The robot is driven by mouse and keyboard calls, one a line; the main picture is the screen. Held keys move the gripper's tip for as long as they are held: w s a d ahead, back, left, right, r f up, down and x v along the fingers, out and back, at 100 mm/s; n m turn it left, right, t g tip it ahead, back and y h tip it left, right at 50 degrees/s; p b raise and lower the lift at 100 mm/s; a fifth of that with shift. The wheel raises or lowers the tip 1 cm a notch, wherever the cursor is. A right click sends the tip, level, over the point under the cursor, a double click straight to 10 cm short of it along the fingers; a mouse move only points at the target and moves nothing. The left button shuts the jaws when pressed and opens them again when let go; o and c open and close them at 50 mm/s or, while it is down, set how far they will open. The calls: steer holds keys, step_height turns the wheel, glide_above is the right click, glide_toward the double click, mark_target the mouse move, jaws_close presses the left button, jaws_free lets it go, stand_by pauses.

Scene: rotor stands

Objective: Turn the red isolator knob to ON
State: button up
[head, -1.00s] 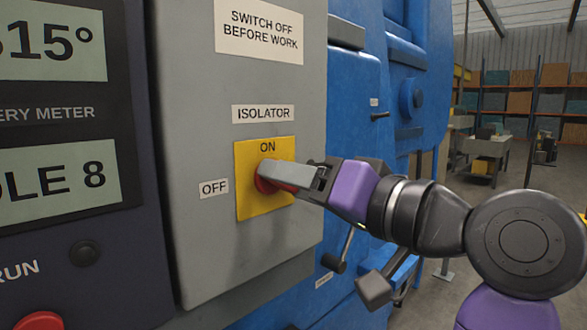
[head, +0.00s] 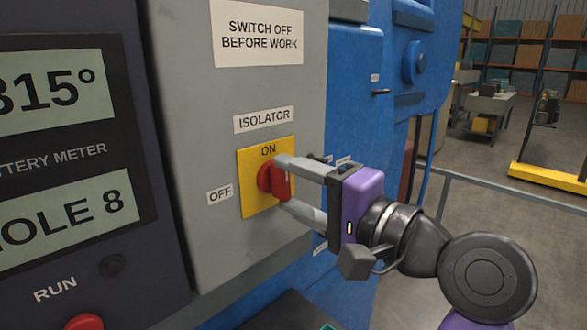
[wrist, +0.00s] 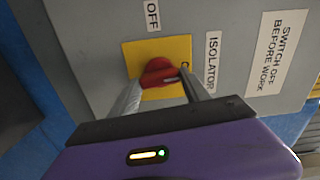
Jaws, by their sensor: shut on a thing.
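The red isolator knob (head: 279,182) sits on a yellow plate (head: 255,205) on the grey panel. ON is printed at the plate's top, and an OFF label (head: 220,195) is on the left. My gripper (head: 285,184) is shut on the knob, one finger above it and one below. In the wrist view the knob (wrist: 158,72) lies between the two fingertips. A pale mark on it shows on the side towards the ON print, which a finger partly covers. The knob's exact angle is hard to tell.
An ISOLATOR label (head: 264,119) is above the plate. A dark meter panel (head: 75,150) stands at left, with a red button (head: 84,322) low on it. Blue machinery (head: 355,120) is behind my gripper. A grey rail (head: 500,190) and open floor lie at right.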

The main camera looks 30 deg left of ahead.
steer(key=shift+w+m+p, duration=0.1)
steer(key=shift+m+p, duration=0.35)
steer(key=shift+m, duration=0.15)
steer(key=o, duration=1.4)
steer(key=shift+d, duration=0.1)
steer(key=shift+b+v, duration=1.1)
steer(key=shift+v, duration=2.75)
